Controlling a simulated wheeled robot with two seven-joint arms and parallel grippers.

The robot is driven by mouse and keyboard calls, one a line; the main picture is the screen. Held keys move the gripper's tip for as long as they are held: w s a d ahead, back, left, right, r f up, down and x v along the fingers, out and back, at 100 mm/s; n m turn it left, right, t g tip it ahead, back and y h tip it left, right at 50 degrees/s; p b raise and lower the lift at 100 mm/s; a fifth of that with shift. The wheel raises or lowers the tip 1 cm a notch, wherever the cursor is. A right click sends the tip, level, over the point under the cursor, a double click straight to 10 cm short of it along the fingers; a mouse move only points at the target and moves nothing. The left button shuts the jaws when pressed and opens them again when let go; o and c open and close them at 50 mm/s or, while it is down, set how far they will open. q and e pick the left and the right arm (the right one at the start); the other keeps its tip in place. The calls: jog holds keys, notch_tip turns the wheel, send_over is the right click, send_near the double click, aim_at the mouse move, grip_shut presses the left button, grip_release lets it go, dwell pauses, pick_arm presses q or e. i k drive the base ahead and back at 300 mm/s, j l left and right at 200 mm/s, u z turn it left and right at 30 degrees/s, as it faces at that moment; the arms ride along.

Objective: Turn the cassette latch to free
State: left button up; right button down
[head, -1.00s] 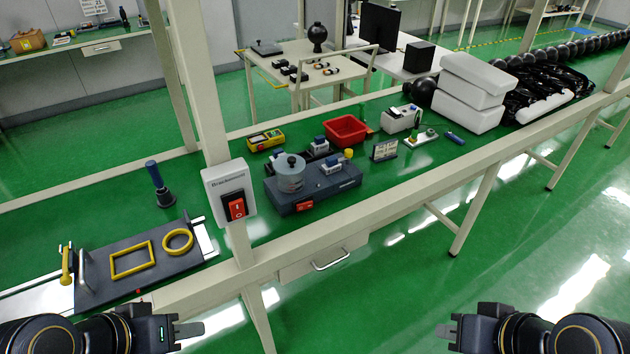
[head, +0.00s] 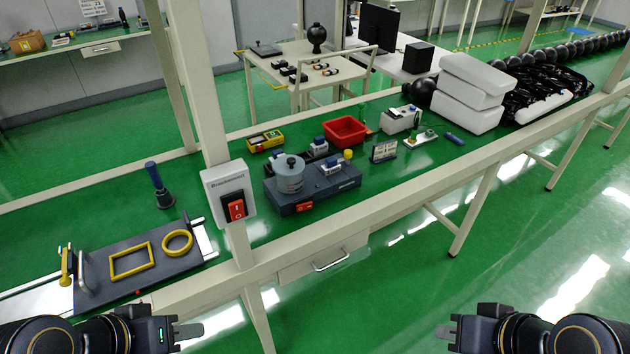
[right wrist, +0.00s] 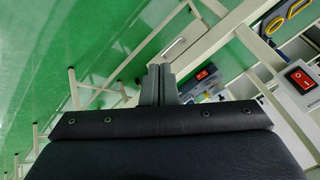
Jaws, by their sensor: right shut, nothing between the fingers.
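No part is clearly marked as the cassette latch. A dark plate (head: 150,280) at the left of the green bench carries a yellow rectangular frame (head: 132,260) and a yellow ring (head: 177,243). An upright yellow lever-like piece (head: 66,266) stands at its left end. My left gripper (head: 190,331) is at the lower left, in front of the bench and apart from everything; its finger gap is hidden. My right gripper (head: 446,332) is at the lower right, over the floor, shut and empty. Its closed fingers also show in the right wrist view (right wrist: 158,84).
A post bearing a white box with a red switch (head: 236,209) rises between the plate and a grey device with a clear cylinder (head: 290,174). A red bin (head: 346,131) and white blocks (head: 466,107) stand farther right. The bench's front rail (head: 405,213) runs before them.

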aim_at(348, 154)
jog(key=i+l+u, duration=0.2)
jog(key=i+u, duration=0.25)
jog(key=i+l+u, duration=0.4)
jog(key=k+j, duration=0.05)
jog(key=j, duration=0.05)
